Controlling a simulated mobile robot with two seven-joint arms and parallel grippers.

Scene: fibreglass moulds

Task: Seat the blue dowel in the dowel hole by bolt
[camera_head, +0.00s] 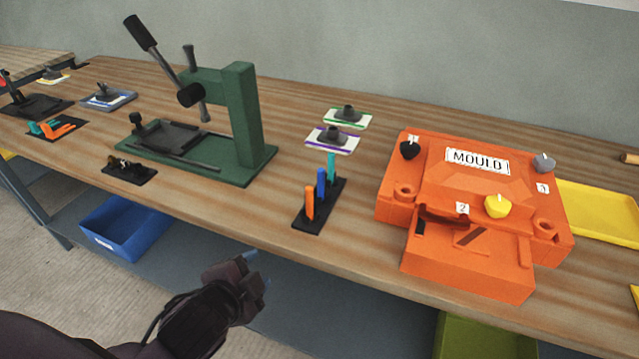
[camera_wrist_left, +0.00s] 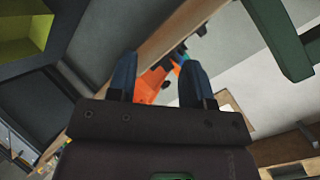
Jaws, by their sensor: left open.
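The blue dowel (camera_head: 321,182) stands upright in a black stand (camera_head: 309,221), between an orange dowel (camera_head: 309,203) and a teal dowel (camera_head: 331,167). The orange mould (camera_head: 470,187) sits to the right. It has a round hole near its left corner (camera_head: 404,191) and another at its right (camera_head: 545,227). Numbered bolts are a black one (camera_head: 409,149), a yellow one (camera_head: 497,206) and a grey one (camera_head: 544,162). My left gripper (camera_head: 259,269) is open and empty, in front of the bench edge, left of and below the stand. It also shows in the left wrist view (camera_wrist_left: 160,72). My right gripper is out of view.
A green press (camera_head: 247,120) with a lever stands left of the dowel stand. Two labelled cards with dark parts (camera_head: 333,140) lie behind the stand. A yellow tray (camera_head: 600,212) lies right of the mould. A blue bin (camera_head: 122,226) sits below the bench.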

